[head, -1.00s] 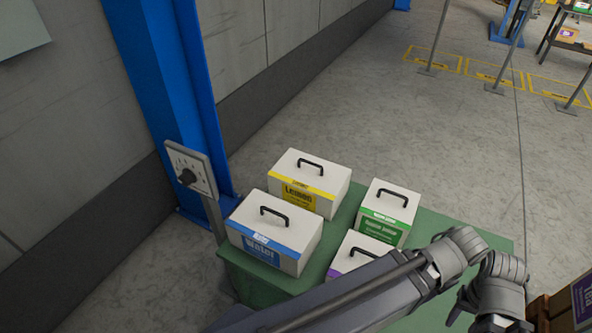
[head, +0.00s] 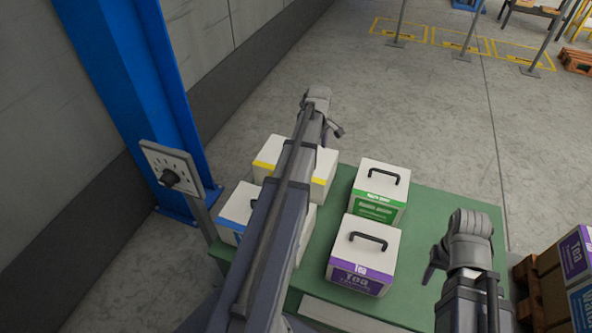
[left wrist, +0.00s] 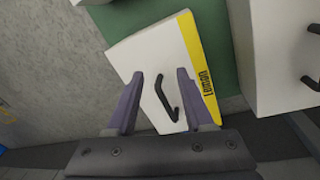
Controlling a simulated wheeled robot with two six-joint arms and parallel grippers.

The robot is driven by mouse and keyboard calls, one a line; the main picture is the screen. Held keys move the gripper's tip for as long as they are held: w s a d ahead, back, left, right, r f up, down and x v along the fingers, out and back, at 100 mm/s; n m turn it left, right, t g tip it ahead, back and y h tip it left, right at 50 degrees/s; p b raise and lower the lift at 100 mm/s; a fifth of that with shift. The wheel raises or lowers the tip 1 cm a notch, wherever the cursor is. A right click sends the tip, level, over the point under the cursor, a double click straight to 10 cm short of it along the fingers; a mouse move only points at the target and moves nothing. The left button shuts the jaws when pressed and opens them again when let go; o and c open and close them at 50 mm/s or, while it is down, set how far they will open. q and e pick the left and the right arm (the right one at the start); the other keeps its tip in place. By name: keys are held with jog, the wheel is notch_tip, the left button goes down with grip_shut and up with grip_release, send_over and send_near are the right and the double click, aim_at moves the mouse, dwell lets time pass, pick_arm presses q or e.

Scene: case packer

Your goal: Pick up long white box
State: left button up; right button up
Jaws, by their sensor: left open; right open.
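Two longer white boxes with black top handles stand on the green table (head: 428,205). The yellow-banded Lemon box (head: 268,158) is farther back, and the blue-banded Water box (head: 232,210) is nearer. My left arm hides much of both. In the left wrist view the Lemon box (left wrist: 150,50) lies below my left gripper (left wrist: 160,75). The gripper is open, and the box's handle (left wrist: 166,98) shows between its fingers, not gripped. My right gripper (head: 432,268) is open and empty over the table's right side; its fingers are partly hidden.
A shorter green-banded white box (head: 380,190) and a purple-banded Tea box (head: 362,255) stand right of the long ones. A blue post (head: 130,90) and a control box (head: 172,170) stand at left. Stacked cartons (head: 570,260) are at the right edge.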

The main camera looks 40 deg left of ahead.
pick_arm(q)
jog(key=shift+a+f+n+b, duration=0.45)
jog(key=shift+a+n, duration=0.2)
jog(key=shift+a, duration=0.9)
jog(key=shift+a+f+n+b, duration=0.5)
jog(key=shift+a+n, duration=0.2)
jog(key=shift+a, duration=0.9)
jog(key=shift+a+f+n+b, duration=0.45)
jog(key=shift+a+n, duration=0.2)
jog(key=shift+a, duration=0.9)
jog(key=f+b, duration=0.3)
jog(key=w+f+b, duration=0.1)
jog(key=f+b, duration=0.1)
jog(key=shift+a, duration=0.25)
grip_shut()
jog(key=shift+r, duration=0.1)
